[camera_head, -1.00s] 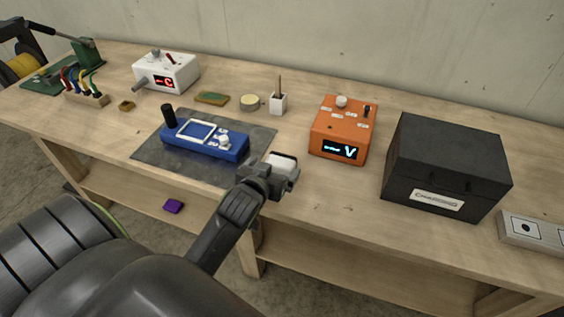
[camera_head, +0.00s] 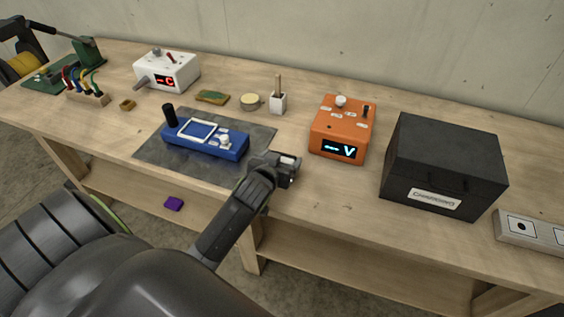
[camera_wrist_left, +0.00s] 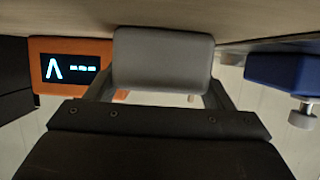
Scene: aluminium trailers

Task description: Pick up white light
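The white light (camera_head: 288,160) is a small pale block at the front of the bench, right of the grey mat. In the head view my left gripper (camera_head: 284,167) reaches it from the left and hides much of it. In the left wrist view the light (camera_wrist_left: 163,60) shows as a grey, rounded block between the two fingers, close to the palm. The fingers run along both sides of it. Whether they press on it, and whether it rests on the bench, I cannot tell. My right gripper is out of view.
The blue device (camera_head: 205,139) lies on the mat (camera_head: 160,160) to the left. An orange meter (camera_head: 342,128) stands right of the gripper, with a black box (camera_head: 444,165) beyond it. A white holder (camera_head: 278,103) stands behind. Bare bench lies in front of the meter.

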